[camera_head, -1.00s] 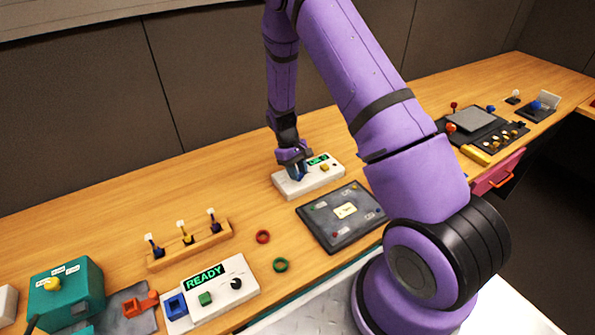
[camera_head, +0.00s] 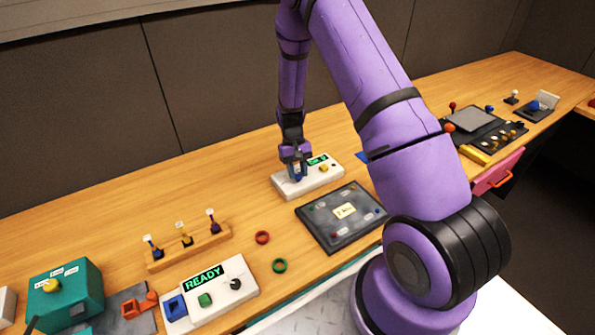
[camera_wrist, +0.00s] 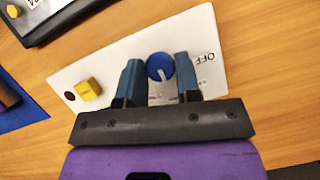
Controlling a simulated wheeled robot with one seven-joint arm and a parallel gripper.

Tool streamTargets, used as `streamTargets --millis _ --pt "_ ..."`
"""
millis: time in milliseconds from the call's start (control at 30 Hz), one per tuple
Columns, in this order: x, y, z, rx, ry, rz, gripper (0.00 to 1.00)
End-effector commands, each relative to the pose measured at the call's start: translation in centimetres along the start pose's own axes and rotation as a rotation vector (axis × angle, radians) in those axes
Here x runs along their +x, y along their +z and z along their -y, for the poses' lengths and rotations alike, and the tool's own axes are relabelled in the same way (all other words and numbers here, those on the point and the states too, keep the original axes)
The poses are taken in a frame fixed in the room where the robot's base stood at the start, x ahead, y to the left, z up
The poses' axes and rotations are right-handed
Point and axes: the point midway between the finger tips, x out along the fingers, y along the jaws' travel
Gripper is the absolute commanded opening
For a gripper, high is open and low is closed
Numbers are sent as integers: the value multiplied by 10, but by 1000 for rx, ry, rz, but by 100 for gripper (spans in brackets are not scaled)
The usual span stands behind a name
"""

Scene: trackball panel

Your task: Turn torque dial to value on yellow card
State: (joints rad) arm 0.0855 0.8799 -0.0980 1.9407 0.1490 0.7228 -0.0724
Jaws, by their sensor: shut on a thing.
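A white panel (camera_head: 323,178) on the bench carries a small green-lit display (camera_head: 318,160), a yellow knob (camera_head: 324,168) and a blue round dial. My gripper (camera_head: 297,177) points down over the panel's left part. In the wrist view the blue dial (camera_wrist: 159,67) sits between my two fingers, and my gripper is shut on it. The dial's white pointer line aims down and slightly right in that view. The word OFF is printed upside down beside the dial.
The dark board (camera_head: 318,231) with coloured pieces at its corners lies in front of the panel. A red ring (camera_head: 262,237) and a green ring (camera_head: 279,265) lie to the left. A READY box (camera_head: 232,288) and a wooden rack (camera_head: 205,243) stand further left.

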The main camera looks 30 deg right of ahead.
Motion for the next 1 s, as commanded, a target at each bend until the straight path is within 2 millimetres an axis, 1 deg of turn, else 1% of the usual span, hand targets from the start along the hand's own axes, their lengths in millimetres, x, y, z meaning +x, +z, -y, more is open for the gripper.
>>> streamTargets --millis 233,267,300,367,633,733,867,1000 --pt "-1 0 0 -1 0 -2 8" --pt "-1 -1 0 -1 0 -2 34" --pt "-1 -1 0 -1 0 -2 43" --pt "-1 0 0 -1 0 -2 56" --pt "-1 0 0 -1 0 -1 56" --pt "-6 0 0 -1 0 -2 56" --pt "-22 -1 0 -1 0 -5 56" --pt "-49 -1 0 0 0 -6 56"
